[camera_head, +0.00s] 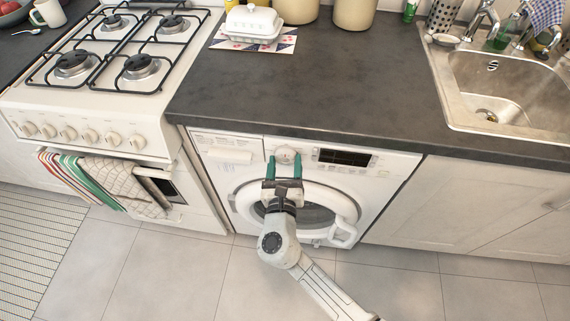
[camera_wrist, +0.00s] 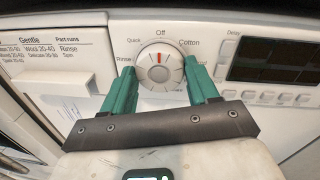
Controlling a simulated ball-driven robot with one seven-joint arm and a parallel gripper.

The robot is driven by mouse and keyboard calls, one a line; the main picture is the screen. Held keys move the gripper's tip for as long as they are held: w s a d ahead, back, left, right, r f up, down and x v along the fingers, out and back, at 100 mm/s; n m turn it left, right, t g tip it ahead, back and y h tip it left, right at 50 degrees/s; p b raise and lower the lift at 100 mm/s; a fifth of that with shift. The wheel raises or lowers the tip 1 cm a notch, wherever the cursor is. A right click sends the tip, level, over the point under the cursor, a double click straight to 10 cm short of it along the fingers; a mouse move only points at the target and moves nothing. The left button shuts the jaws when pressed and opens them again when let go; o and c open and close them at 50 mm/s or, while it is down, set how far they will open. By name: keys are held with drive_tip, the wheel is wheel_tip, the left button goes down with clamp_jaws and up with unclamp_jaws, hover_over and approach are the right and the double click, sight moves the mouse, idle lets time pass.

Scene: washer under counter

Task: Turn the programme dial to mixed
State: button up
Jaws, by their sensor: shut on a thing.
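The programme dial (camera_head: 288,155) is a round, pale knob on the washer's front panel. In the wrist view the dial (camera_wrist: 160,68) has a red mark at its top, pointing up towards the "Off" label. "Quick" and "Rinse" are printed to its left and "Cotton" to its upper right. I cannot read a "mixed" label; lettering at the lower right is partly covered by a finger. My gripper (camera_head: 285,163) has green fingers on either side of the dial. In the wrist view my gripper (camera_wrist: 160,75) is shut on the dial.
The washer door (camera_head: 325,210) is closed below the panel. A dark display (camera_head: 344,157) is right of the dial, and a drawer front (camera_head: 226,148) is left. The dark counter (camera_head: 330,85) overhangs above. A stove (camera_head: 100,90) stands left and a sink (camera_head: 510,85) is at right.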

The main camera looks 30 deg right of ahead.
drive_tip(key=shift+f+m+b, duration=0.1)
drive_tip(key=shift+m+b, duration=0.2)
drive_tip(key=shift+b, duration=0.1)
drive_tip(key=m+b, duration=0.3)
drive_tip(key=shift+f+b, duration=0.2)
drive_tip(key=shift+b, duration=0.15)
drive_tip(key=m+b, duration=0.4)
drive_tip(key=b, duration=0.1)
drive_tip(key=shift+f+m+h, duration=0.1)
drive_tip(key=shift+m+h, duration=0.2)
drive_tip(key=m+b, duration=0.4)
drive_tip(key=b, duration=0.1)
drive_tip(key=shift+m+h, duration=0.4)
drive_tip(key=shift+m+b, duration=1.5)
drive_tip(key=shift+m, duration=0.3)
drive_tip(key=shift+r, duration=0.2)
drive_tip(key=o, duration=1.1)
drive_tip(key=shift+c, duration=0.2)
